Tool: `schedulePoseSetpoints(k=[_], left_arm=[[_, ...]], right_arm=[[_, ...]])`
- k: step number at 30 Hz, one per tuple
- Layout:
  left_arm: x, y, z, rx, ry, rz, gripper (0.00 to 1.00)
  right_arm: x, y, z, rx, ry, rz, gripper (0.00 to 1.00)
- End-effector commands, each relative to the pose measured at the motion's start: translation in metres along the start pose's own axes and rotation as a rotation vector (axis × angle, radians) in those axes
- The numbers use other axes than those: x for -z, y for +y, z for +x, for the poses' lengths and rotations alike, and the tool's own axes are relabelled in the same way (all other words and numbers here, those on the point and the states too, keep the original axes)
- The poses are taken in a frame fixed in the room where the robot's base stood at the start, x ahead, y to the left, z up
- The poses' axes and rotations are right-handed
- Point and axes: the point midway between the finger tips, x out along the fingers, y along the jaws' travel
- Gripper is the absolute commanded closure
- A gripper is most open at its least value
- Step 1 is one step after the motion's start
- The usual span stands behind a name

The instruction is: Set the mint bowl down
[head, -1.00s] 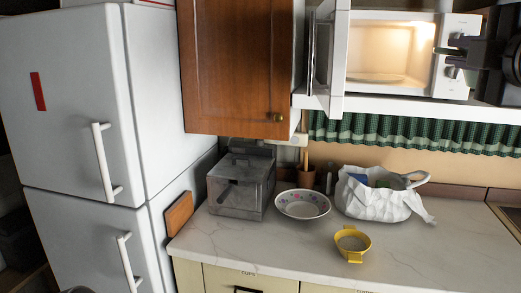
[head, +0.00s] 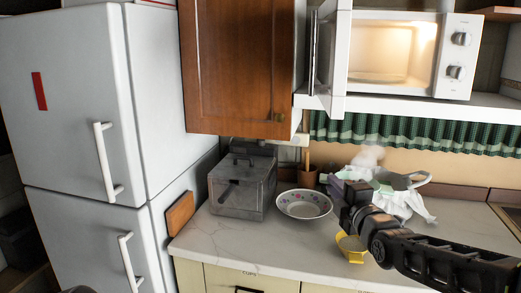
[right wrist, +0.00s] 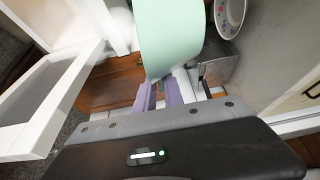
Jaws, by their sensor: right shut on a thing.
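The mint bowl (right wrist: 170,38) fills the upper middle of the right wrist view, its smooth pale-green side close to the camera. My right gripper (right wrist: 163,93) is shut on its edge with lilac fingers. In the head view, the mint bowl (head: 357,173) shows only in part behind the right gripper (head: 340,187), in front of the white bag, with pale vapour above it. I cannot tell its exact height over the counter (head: 285,250). My left gripper is not in view.
A floral white bowl (head: 304,204) and a grey metal box (head: 240,185) stand left of my right gripper. A yellow bowl (head: 352,253) is below it, partly covered by my arm. The crumpled white bag (head: 408,205) is behind. The open, lit microwave (head: 390,50) is above. The front-left counter is clear.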

Motion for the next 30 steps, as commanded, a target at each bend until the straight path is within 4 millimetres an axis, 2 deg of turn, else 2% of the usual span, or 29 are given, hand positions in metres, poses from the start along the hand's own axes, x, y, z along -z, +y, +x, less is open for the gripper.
schedulePoseSetpoints(k=[1, 6, 9, 12, 15, 19, 30], left_arm=[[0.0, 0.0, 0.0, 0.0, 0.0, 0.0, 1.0], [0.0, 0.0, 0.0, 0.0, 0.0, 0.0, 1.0], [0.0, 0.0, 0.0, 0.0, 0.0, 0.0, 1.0], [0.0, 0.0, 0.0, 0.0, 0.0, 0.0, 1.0], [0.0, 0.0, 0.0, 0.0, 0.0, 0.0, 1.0], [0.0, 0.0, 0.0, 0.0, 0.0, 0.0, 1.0], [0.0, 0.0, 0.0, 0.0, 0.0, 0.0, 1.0]], right_arm=[[0.003, -0.035, 0.003, 0.01, -0.002, 0.002, 1.0], [0.006, -0.137, -0.01, 0.013, -0.051, 0.003, 1.0], [0.007, -0.187, -0.028, 0.011, -0.098, 0.002, 1.0], [0.006, -0.224, -0.049, 0.009, -0.147, 0.0, 1.0], [0.004, -0.247, -0.066, 0.004, -0.187, -0.001, 1.0], [0.003, -0.261, -0.079, -0.003, -0.215, -0.002, 1.0], [0.002, -0.262, -0.082, -0.008, -0.222, -0.003, 1.0]])
